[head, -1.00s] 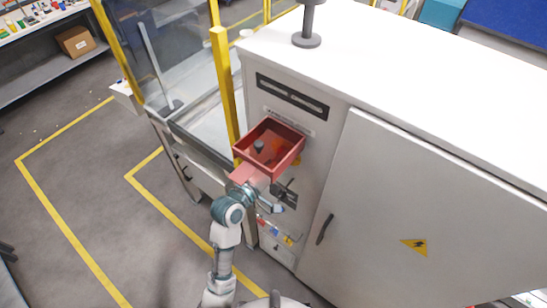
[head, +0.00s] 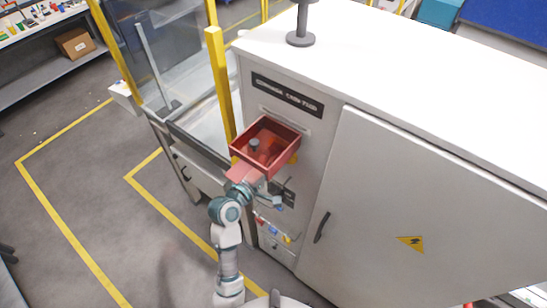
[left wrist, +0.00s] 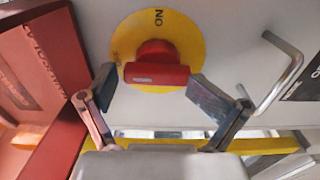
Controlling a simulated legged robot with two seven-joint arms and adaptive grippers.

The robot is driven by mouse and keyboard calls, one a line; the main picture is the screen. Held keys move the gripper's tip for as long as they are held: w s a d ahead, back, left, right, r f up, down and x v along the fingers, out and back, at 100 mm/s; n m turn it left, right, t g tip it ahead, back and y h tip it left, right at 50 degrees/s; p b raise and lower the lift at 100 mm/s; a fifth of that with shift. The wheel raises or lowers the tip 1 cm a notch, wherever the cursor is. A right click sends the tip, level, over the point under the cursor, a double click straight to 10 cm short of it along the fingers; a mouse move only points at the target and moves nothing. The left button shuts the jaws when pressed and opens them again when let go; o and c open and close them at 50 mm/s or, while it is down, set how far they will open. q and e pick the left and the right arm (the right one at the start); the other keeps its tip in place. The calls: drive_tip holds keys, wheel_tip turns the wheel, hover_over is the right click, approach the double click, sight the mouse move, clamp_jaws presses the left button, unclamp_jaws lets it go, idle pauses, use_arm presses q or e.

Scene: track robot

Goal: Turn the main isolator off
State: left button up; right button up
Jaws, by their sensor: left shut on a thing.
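The main isolator is a red rotary handle (left wrist: 157,72) on a round yellow plate (left wrist: 190,38) in the left wrist view. The handle's bar lies level across the picture. My left gripper (left wrist: 153,82) has one finger at each end of the bar and is shut on it. In the head view my left gripper (head: 262,190) is at the narrow front of the grey cabinet (head: 375,190), beside a red open-topped box (head: 240,157). The box and gripper hide most of the isolator there. My right gripper is not in view.
The red box also stands close at the left in the left wrist view (left wrist: 62,60). A bent metal handle (left wrist: 285,75) sticks out at the right. A yellow post (head: 222,90) and a clear guard stand left of the cabinet. The floor at left is clear.

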use_arm(q)
drive_tip(key=shift+r, duration=0.5)
drive_tip(key=o, duration=0.3)
drive_tip(key=shift+o, duration=0.2)
drive_tip(key=v, duration=0.7)
drive_tip(key=shift+s+a+f, duration=0.15)
drive_tip(key=shift+a+f, duration=0.1)
drive_tip(key=shift+f, duration=0.2)
drive_tip(key=shift+d, duration=0.1)
